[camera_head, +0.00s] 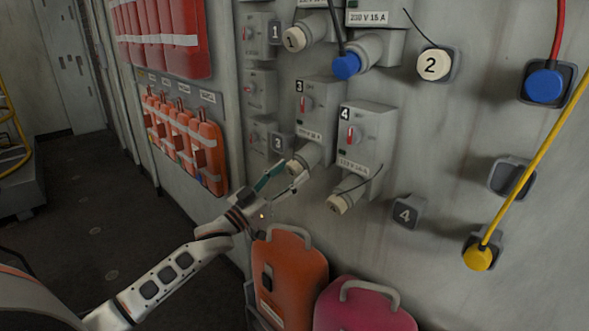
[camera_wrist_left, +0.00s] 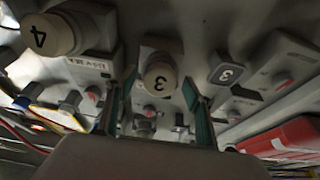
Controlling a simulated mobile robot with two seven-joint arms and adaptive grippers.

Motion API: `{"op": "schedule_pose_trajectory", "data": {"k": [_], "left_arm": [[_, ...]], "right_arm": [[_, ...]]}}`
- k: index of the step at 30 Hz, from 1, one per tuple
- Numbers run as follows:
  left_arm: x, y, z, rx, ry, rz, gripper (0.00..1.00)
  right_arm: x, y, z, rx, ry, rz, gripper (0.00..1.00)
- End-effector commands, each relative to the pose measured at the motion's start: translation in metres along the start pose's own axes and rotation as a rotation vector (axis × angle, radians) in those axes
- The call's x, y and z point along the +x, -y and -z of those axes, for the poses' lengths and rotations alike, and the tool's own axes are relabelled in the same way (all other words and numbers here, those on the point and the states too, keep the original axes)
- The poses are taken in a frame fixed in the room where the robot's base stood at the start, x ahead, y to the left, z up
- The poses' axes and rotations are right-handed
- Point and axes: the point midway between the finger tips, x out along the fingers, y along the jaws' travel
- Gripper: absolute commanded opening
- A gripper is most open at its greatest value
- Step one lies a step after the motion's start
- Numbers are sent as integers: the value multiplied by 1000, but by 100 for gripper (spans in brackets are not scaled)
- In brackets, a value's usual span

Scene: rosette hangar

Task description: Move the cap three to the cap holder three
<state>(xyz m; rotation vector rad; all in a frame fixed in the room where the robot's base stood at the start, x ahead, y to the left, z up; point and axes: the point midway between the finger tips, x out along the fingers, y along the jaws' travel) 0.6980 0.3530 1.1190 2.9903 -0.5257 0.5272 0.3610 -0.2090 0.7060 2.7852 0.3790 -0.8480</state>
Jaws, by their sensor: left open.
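Cap three (camera_head: 300,163) is the cream cap on the socket under the grey box marked 3 (camera_head: 318,103). In the left wrist view the cap (camera_wrist_left: 160,79) faces me, its 3 upside down. Cap holder three (camera_head: 281,142) is a small dark square marked 3 on the wall, left of the cap; it also shows in the left wrist view (camera_wrist_left: 228,73), with no cap on it. My left gripper (camera_head: 290,175) is open at the cap, hiding part of it in the head view. In the left wrist view the cap appears between its fingertips; I cannot tell whether they touch.
The box marked 4 (camera_head: 368,135) with its capped socket (camera_head: 342,203) is close on the right. An orange case (camera_head: 290,275) and a magenta case (camera_head: 362,306) stand below. A yellow cable (camera_head: 535,150) crosses at right.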

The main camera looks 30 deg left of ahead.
Motion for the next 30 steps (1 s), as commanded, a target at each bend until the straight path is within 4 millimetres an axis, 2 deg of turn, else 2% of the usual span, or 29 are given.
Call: {"op": "schedule_pose_trajectory", "data": {"k": [12,14,18,19,30], "left_arm": [[0,0,0,-1,0,0,53],[0,0,0,-1,0,0,40],[0,0,0,-1,0,0,3],[0,0,0,-1,0,0,1],[-7,0,0,-1,0,0,1]], "right_arm": [[-3,-1,3,0,1,0,40],[-3,-1,3,0,1,0,40],[-3,0,3,0,1,0,40],[-3,0,3,0,1,0,40],[-3,0,4,0,1,1,40]]}}
